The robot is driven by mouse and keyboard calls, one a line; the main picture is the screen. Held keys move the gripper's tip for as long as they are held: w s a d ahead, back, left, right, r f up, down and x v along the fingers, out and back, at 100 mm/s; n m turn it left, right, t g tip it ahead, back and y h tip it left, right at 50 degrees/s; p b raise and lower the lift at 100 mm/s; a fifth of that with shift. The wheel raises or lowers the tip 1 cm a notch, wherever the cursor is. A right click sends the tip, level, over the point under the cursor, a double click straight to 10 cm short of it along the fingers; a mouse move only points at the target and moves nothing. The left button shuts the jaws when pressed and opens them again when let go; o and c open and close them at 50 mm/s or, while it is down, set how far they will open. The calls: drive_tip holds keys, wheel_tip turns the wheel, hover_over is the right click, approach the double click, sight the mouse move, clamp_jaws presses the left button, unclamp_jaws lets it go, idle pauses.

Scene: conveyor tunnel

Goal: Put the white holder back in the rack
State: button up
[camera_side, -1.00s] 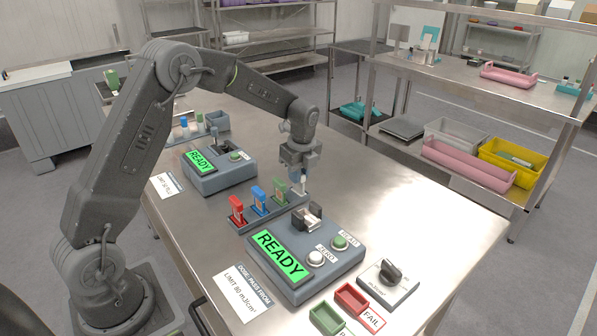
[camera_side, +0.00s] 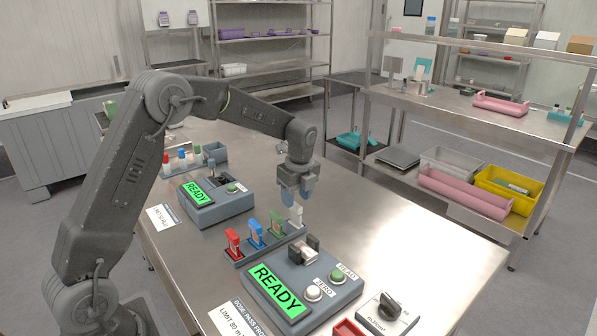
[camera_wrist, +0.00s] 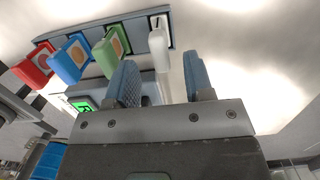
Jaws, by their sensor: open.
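The white holder (camera_side: 297,214) stands upright at the far right end of the grey rack (camera_side: 270,247), beside the green holder (camera_side: 277,226). In the wrist view the white holder (camera_wrist: 160,48) appears at the rack's end, ahead of the gap between my fingers. My gripper (camera_side: 296,195) is open and empty, with its blue fingertips just above and behind the white holder. The two fingers also show in the wrist view (camera_wrist: 162,80), apart from each other. The foot of the white holder is partly hidden, so I cannot tell how deep it sits.
The blue holder (camera_side: 255,233) and red holder (camera_side: 233,243) stand in the same rack. A READY meter (camera_side: 300,285) is in front and another (camera_side: 215,200) behind. A dial box (camera_side: 390,314) is at front right. The bench to the right is clear.

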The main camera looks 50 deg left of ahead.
wheel_tip(320, 180, up, 10)
drive_tip(key=d, duration=0.1)
drive_tip(key=shift+r, duration=0.2)
drive_tip(key=shift+d, duration=0.1)
idle(0.7)
drive_tip(key=s+d+r+n+t, duration=0.2)
drive_tip(key=s+d+r+n, duration=0.25)
drive_tip(key=s, duration=0.35)
drive_tip(key=s+d+r+n+t, duration=0.1)
drive_tip(key=s+d+r+n, duration=0.3)
drive_tip(key=s, duration=0.3)
drive_tip(key=s+d+f+n+t, duration=0.1)
drive_tip(key=s+f+n, duration=0.1)
drive_tip(key=s+n, duration=0.2)
drive_tip(key=s+d+f+n+t+h, duration=0.1)
drive_tip(key=s+d+f+n, duration=0.1)
drive_tip(key=s+n, duration=0.3)
drive_tip(key=s+f, duration=0.1)
drive_tip(key=s, duration=0.3)
drive_tip(key=shift+s+d+f+t, duration=0.15)
drive_tip(key=shift+d+f+t, duration=0.15)
drive_tip(key=shift+f, duration=0.05)
